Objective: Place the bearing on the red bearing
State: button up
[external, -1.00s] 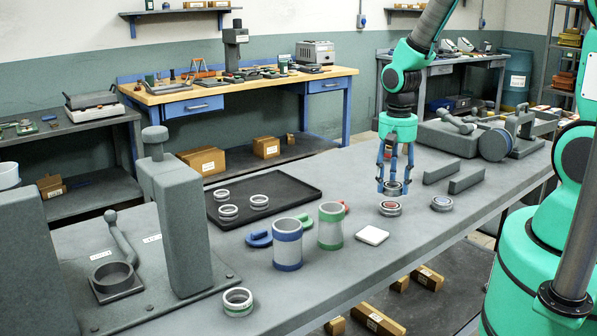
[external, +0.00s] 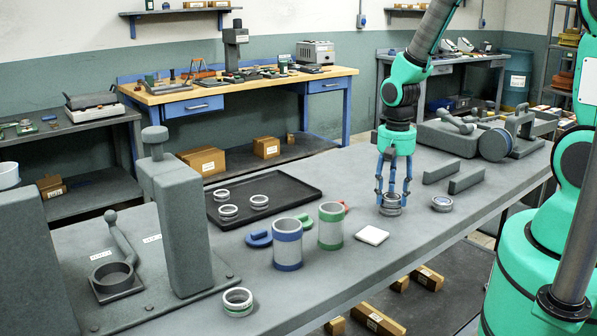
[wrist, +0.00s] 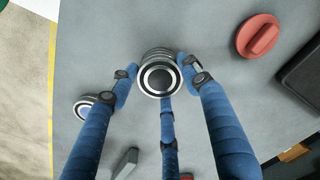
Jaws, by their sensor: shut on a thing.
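My gripper (external: 392,196) has its blue fingers shut around a silver and black bearing (wrist: 160,78). In the external view this bearing sits low, directly over the red bearing (external: 389,211), and the two look stacked and touching. The red face is covered now. In the wrist view the rim of the lower bearing (wrist: 156,52) shows just behind the held one, roughly lined up. I cannot tell whether the held bearing rests fully flat.
Another bearing (external: 441,204) lies to the right on the grey table. A white square (external: 372,235), a green-banded cup (external: 330,226) and a blue-banded cup (external: 287,244) are to the left. A black tray (external: 290,186) holds several rings.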

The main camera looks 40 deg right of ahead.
jog(key=shift+f, duration=0.1)
jog(key=o, duration=1.4)
notch_tip(320, 180, up, 12)
jog(key=shift+r+p, duration=0.1)
jog(key=shift+p, duration=1)
notch_tip(320, 180, up, 18)
jog(key=n+t, duration=0.2)
jog(key=t, duration=0.1)
send_over(392, 196)
jog(key=s, duration=0.6)
jog(key=s+r+t, duration=0.1)
jog(key=s+r, duration=0.2)
jog(key=s, duration=0.1)
jog(key=s+r+n, duration=0.1)
jog(key=s+r, duration=0.3)
jog(key=s+a+r+t, duration=0.1)
jog(key=s+r, duration=0.3)
jog(key=shift+s+n+t, duration=0.3)
jog(key=shift+s+n, duration=0.05)
jog(key=shift+n, duration=0.05)
